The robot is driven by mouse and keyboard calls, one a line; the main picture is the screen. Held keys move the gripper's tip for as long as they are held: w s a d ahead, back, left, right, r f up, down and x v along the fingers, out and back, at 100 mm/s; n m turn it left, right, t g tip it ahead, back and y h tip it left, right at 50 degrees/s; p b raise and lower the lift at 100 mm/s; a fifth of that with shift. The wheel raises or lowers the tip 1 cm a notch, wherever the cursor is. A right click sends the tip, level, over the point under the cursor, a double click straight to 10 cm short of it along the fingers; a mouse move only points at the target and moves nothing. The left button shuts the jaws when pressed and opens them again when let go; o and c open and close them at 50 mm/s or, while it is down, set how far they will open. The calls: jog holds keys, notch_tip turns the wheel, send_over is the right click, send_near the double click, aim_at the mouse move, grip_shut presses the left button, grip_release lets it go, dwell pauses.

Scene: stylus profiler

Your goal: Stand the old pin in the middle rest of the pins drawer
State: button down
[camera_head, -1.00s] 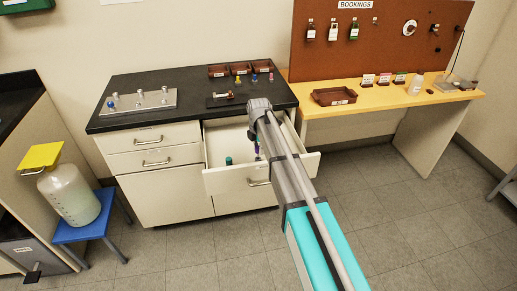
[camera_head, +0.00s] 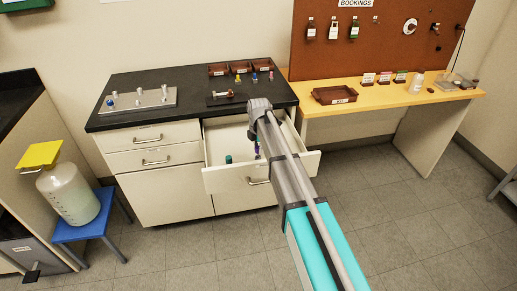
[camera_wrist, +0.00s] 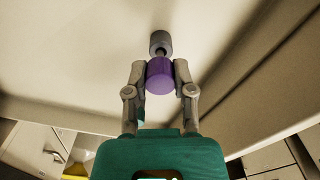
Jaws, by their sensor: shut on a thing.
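The pins drawer (camera_head: 215,182) is pulled out below the black worktop. A small teal piece (camera_head: 228,159) stands inside it, towards the front left. My gripper (camera_wrist: 160,70) is shut on a pin with a purple cylindrical body (camera_wrist: 160,76). Beyond the purple part, a thin dark neck and a grey cylinder (camera_wrist: 160,42) show against the pale drawer floor. I cannot tell if the grey cylinder belongs to the pin or is a rest under it. In the head view the purple pin (camera_head: 257,147) is a sliver beside my arm, inside the drawer.
The worktop (camera_head: 190,80) above carries a metal plate with knobs (camera_head: 140,101), several brown trays (camera_head: 240,68) and small coloured pieces. A yellow bench (camera_head: 380,97) stands to the right. A blue stool (camera_head: 85,230) with a large bottle stands left. Floor in front is clear.

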jog(key=shift+f+b, duration=1.15)
jog(key=shift+f, duration=0.05)
jog(key=shift+c, duration=1.9)
grip_release()
jog(key=shift+c, duration=0.4)
jog(key=shift+r, duration=0.1)
jog(key=shift+r+p, duration=3.5)
jog(key=shift+p, duration=0.1)
